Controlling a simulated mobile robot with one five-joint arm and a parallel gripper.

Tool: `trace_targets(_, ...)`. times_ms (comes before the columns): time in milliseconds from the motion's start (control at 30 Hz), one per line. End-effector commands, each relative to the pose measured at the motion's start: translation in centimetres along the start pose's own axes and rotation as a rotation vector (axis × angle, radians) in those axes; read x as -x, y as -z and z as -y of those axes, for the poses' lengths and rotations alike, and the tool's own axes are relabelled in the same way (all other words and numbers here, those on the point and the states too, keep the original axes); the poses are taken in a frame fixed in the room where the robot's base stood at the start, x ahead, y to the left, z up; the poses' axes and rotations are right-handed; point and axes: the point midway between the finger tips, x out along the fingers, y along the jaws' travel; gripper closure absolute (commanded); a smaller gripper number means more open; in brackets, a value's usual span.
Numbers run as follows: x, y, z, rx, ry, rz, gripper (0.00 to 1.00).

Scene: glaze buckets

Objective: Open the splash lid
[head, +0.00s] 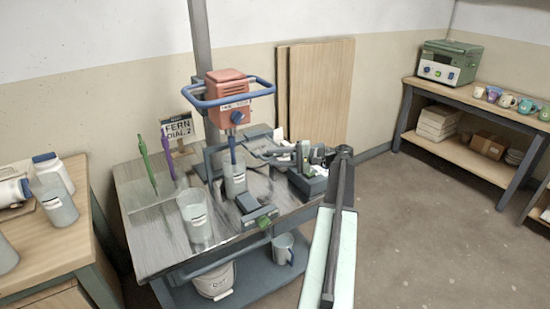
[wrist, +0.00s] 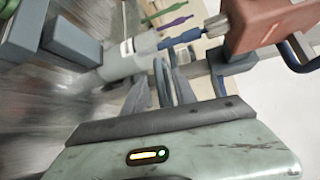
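The red mixer head (head: 230,98) with a blue bar around it hangs on the post; its blue shaft reaches into a clear bucket (head: 235,186) with a white label. In the wrist view the bucket (wrist: 125,60) and mixer head (wrist: 268,20) lie beyond my fingers. A splash lid is not clearly distinguishable at the bucket's mouth, so I cannot tell its position. My gripper (head: 272,154) is right of the bucket. In the wrist view my gripper (wrist: 176,88) has its fingers apart, with a curved blue-grey bar between them; contact is unclear.
A second clear bucket (head: 195,220) stands at the worktable's front left. Green (head: 147,163) and purple sticks stand behind it, near a "FERN" sign (head: 177,129). A white pail (head: 214,280) and a grey mug (head: 283,248) sit on the lower shelf. Floor is clear at the right.

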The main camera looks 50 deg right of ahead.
Motion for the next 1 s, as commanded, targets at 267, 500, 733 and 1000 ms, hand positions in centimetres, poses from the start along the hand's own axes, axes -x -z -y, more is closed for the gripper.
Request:
trace_targets(267, 0.2, 0.0, 0.1, 0.0, 0.001, 0.0, 0.67)
trace_targets(500, 4.4, 0.1, 0.2, 0.0, 0.001, -0.003, 0.67)
trace_targets(733, 7.5, 0.0, 0.1, 0.001, 0.0, 0.001, 0.67)
trace_targets(1000, 7.7, 0.0, 0.0, 0.001, 0.0, 0.001, 0.67)
